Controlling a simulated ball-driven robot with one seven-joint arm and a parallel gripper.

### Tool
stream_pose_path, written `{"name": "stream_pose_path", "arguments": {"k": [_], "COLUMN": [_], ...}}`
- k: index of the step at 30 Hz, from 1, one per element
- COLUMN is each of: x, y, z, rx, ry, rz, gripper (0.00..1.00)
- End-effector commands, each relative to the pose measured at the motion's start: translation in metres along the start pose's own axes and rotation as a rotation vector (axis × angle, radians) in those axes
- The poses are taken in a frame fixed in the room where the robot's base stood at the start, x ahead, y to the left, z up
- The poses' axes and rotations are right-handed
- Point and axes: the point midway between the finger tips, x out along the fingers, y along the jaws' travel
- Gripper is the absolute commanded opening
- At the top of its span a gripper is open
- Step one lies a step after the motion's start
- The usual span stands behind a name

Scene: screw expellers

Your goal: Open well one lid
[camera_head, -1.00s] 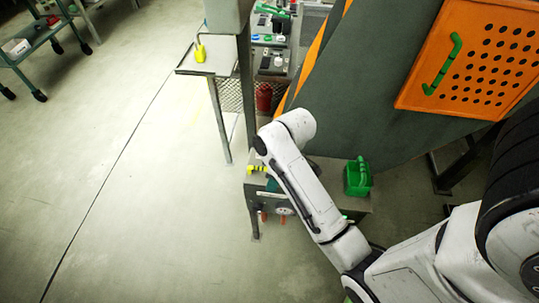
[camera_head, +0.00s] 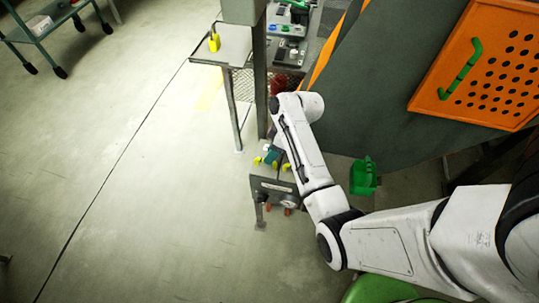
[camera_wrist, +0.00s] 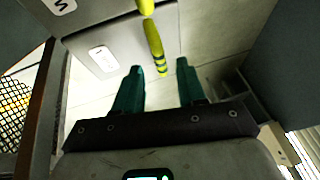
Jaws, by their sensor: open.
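My gripper (camera_wrist: 158,67) is open in the wrist view, with its two teal fingers apart. A yellow handle (camera_wrist: 155,45) with dark bands lies ahead of the fingertips, between their lines; I see no contact. It sticks out beside a grey metal surface (camera_wrist: 100,50) with white labels. In the head view my gripper (camera_head: 272,156) is small beside yellow handles (camera_head: 287,167) on top of a grey box (camera_head: 272,185). My arm hides part of this box. I cannot tell which part is the well one lid.
An orange perforated door (camera_head: 480,65) with a green handle (camera_head: 461,68) is at the upper right. A green container (camera_head: 363,177) stands right of my arm. A metal side table (camera_head: 222,46) and a teal cart (camera_head: 48,22) are farther back. The floor at left is clear.

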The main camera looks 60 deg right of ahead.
Motion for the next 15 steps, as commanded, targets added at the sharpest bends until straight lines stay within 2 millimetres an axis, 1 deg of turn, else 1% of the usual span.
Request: {"name": "stream_pose_path", "arguments": {"k": [1, 3, 6, 15], "x": [0.007, 0.013, 0.019, 0.022], "y": [0.000, 0.000, 0.000, 0.000], "z": [0.000, 0.000, 0.000, 0.000], "rx": [0.000, 0.000, 0.000, 0.000], "ry": [-0.001, -0.001, 0.000, 0.000], "rz": [-0.002, -0.001, 0.001, 0.001], "gripper": [0.40, 0.40, 0.40, 0.40]}}
